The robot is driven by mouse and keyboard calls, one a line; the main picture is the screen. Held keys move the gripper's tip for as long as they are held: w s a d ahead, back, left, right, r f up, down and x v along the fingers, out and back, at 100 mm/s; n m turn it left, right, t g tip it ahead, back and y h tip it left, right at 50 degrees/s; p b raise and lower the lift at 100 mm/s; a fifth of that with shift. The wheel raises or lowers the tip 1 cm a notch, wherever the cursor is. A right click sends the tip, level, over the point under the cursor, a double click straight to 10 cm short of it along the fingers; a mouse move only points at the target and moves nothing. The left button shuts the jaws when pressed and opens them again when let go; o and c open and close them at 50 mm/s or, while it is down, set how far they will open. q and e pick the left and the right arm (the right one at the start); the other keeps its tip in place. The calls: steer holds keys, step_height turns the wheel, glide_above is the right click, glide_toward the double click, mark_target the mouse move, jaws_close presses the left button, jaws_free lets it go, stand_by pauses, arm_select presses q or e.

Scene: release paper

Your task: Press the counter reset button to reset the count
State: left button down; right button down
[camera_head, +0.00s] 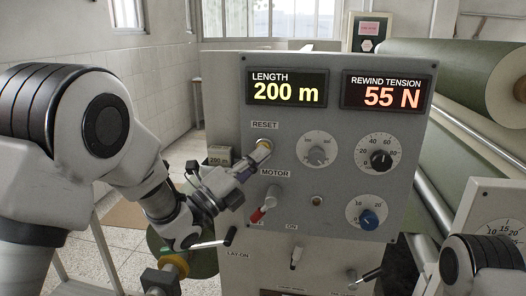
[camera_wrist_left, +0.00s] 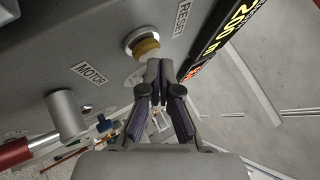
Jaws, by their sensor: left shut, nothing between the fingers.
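The reset button (camera_head: 265,144) is a yellowish knob in a metal collar under the RESET label, on the grey control panel (camera_head: 225,100). The length display (camera_head: 287,88) above it reads 200 m. In the left wrist view, the button (camera_wrist_left: 146,46) stands just beyond the fingertips, slightly to their left. My left gripper (camera_head: 251,164) is shut and empty, its fingertips close to the button from the lower left; it also shows in the wrist view (camera_wrist_left: 160,70). I cannot tell whether they touch. My right gripper is out of view; only part of that arm shows at lower right.
A red-tipped motor lever (camera_head: 262,208) sits just below the gripper. A grey dial (camera_head: 317,151), a black dial (camera_head: 381,159) and a blue knob (camera_head: 369,219) are to the right. A tension display (camera_head: 387,93) reads 55 N. A large green roll (camera_head: 450,80) is behind.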

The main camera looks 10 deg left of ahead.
arm_select(q)
steer(key=shift+w+b, duration=0.35)
steer(key=shift+w, duration=0.15)
stand_by(0.6)
steer(key=shift+s, duration=0.1)
steer(key=shift+s+b, duration=0.7)
steer(key=shift+s, duration=0.15)
steer(key=s+b, duration=0.3)
steer(key=s, duration=0.2)
steer(key=shift+a, duration=0.1)
stand_by(0.6)
